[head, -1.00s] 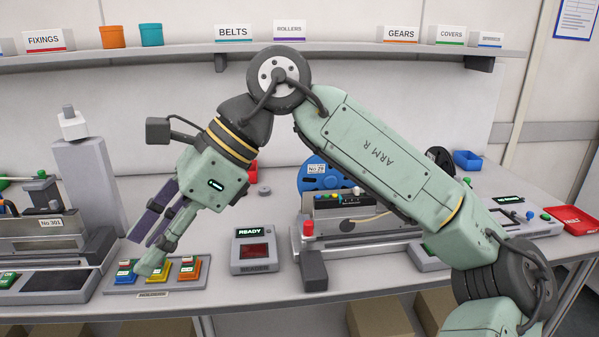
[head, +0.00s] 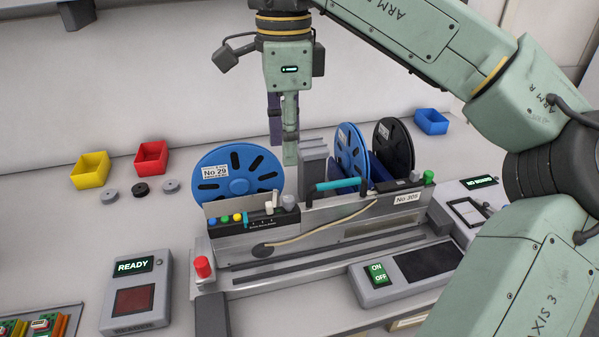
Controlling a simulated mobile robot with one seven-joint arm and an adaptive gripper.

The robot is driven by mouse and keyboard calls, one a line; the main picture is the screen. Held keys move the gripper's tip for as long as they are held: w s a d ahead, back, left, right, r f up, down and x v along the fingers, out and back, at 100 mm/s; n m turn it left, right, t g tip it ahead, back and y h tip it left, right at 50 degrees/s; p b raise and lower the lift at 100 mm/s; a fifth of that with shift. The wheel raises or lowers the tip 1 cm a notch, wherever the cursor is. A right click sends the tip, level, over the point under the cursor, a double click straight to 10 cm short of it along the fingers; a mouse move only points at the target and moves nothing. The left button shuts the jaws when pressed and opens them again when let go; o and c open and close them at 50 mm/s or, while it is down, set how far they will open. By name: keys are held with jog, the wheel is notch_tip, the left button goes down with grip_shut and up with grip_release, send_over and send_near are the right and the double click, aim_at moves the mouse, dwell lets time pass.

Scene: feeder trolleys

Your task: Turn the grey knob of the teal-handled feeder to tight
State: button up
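The teal-handled feeder stands in the middle of the head view, with its teal handle (head: 341,183) on top of a long grey body (head: 330,215). A grey knob (head: 290,203) sits at the left end of the handle, next to a small white-topped peg (head: 269,207). I cannot read the knob's setting. My gripper (head: 283,152) points straight down above and behind the feeder, apart from the knob. One finger is purple and one is pale green, nearly overlapping in this view, so their opening is unclear. Nothing shows between them.
Blue reels (head: 236,176) and a black reel (head: 394,146) stand behind and beside the feeder. A grey stepped block (head: 314,162) rises right of my gripper. A red button (head: 202,267), a READY reader (head: 136,290) and an ON/OFF box (head: 377,285) are in front.

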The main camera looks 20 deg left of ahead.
aim_at(288, 198)
notch_tip(288, 198, down, 11)
jog(key=shift+s+r+p, duration=0.15)
jog(key=shift+p, duration=0.6)
grip_shut()
